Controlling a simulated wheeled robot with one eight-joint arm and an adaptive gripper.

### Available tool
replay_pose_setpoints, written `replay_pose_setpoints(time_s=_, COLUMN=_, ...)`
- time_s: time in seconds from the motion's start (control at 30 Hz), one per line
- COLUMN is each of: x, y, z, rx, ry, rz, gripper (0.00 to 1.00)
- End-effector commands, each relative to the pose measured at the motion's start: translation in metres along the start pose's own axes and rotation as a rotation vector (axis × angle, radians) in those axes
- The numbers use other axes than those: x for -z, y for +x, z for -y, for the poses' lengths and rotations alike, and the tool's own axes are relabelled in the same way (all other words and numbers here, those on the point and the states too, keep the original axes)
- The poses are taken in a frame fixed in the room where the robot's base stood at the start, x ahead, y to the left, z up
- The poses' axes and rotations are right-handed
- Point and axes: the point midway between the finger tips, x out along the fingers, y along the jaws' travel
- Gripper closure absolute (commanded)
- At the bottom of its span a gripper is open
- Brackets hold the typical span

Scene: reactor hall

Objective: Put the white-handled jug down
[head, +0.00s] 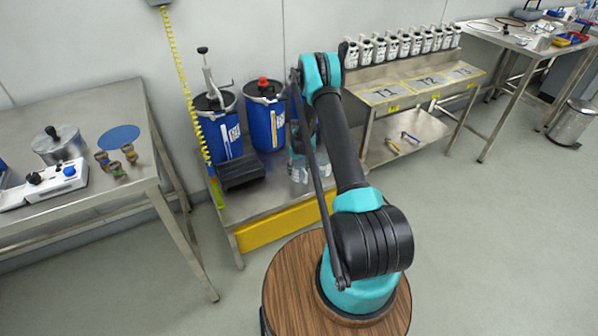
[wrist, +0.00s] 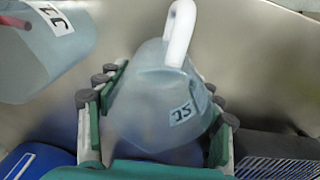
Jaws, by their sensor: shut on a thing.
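The white-handled jug (wrist: 150,108) is a translucent grey-blue container with a small label, seen in the middle of the wrist view. Its white handle (wrist: 180,32) rises toward the top of that view. My gripper (wrist: 165,97) is shut on the jug's body, with a finger on each side. The jug looks tilted in the wrist view, and I cannot tell whether its base touches the steel surface. In the head view, my arm hides most of the gripper and jug.
A second jug with a red handle (wrist: 45,48) is at the wrist view's upper left. Blue drums (head: 265,120) and a black box (head: 241,171) stand on the low steel platform with a yellow front (head: 285,223). A shelf marked T1 to T3 (head: 425,84) is to the right.

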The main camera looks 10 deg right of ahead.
Motion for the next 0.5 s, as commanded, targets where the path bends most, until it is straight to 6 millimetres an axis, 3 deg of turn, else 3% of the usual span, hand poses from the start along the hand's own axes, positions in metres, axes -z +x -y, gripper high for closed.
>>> replay_pose_setpoints(time_s=0.37, x=-0.0001, y=0.0057, z=0.0, rx=0.0, ry=0.0, rz=0.0, gripper=0.64)
replay_pose_setpoints(time_s=0.4, x=-0.0001, y=0.0058, z=0.0, rx=0.0, ry=0.0, rz=0.0, gripper=0.31)
replay_pose_setpoints(time_s=0.5, x=-0.0001, y=0.0055, z=0.0, rx=0.0, ry=0.0, rz=0.0, gripper=0.19)
